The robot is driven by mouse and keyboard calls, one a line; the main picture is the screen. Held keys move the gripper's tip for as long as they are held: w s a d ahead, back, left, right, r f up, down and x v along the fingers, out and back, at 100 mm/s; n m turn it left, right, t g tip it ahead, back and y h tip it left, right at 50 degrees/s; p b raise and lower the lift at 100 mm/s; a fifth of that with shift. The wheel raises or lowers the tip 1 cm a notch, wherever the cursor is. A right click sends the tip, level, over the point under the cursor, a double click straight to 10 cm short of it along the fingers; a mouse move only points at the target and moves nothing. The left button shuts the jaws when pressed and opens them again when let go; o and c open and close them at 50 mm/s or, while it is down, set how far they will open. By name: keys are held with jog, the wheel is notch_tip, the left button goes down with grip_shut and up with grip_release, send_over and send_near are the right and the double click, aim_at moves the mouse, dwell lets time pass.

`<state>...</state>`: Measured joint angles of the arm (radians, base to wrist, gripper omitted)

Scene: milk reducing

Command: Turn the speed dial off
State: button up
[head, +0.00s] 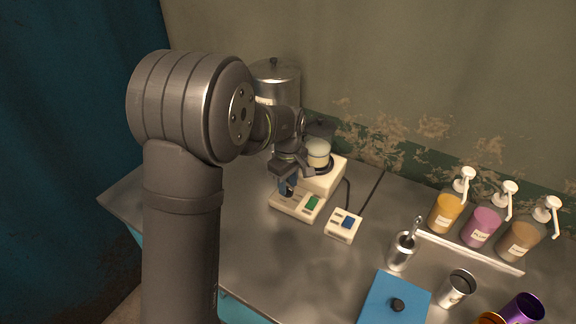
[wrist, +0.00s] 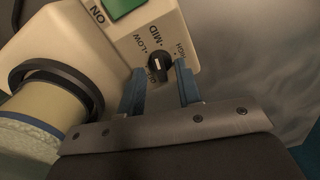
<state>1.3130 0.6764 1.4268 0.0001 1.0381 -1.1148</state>
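The speed dial (wrist: 159,63) is a small black knob with a white mark on the cream mixer base (wrist: 118,48). LOW, MID and HIGH labels surround it, and another label is partly hidden by a finger. Which label the mark points at is hard to tell. My gripper (wrist: 159,80) is open, its two blue fingers apart, one on each side of the dial; contact cannot be told. In the head view my gripper (head: 288,186) is low over the front of the mixer base (head: 310,216) and the dial cannot be made out.
A green switch (wrist: 122,6) marked ON sits beside the dial. A pale cup (head: 318,154) stands on the mixer. A small box with a blue button (head: 342,226), a metal cup with a utensil (head: 401,252) and pump bottles (head: 482,227) stand to the right.

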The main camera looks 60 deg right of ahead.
notch_tip(320, 180, up, 17)
dwell(0.4)
jog(key=o, duration=0.5)
jog(key=shift+c, duration=0.2)
jog(key=m, duration=1.8)
send_near(288, 188)
notch_tip(288, 188, down, 8)
jog(key=shift+f, duration=0.2)
jog(key=c, duration=1)
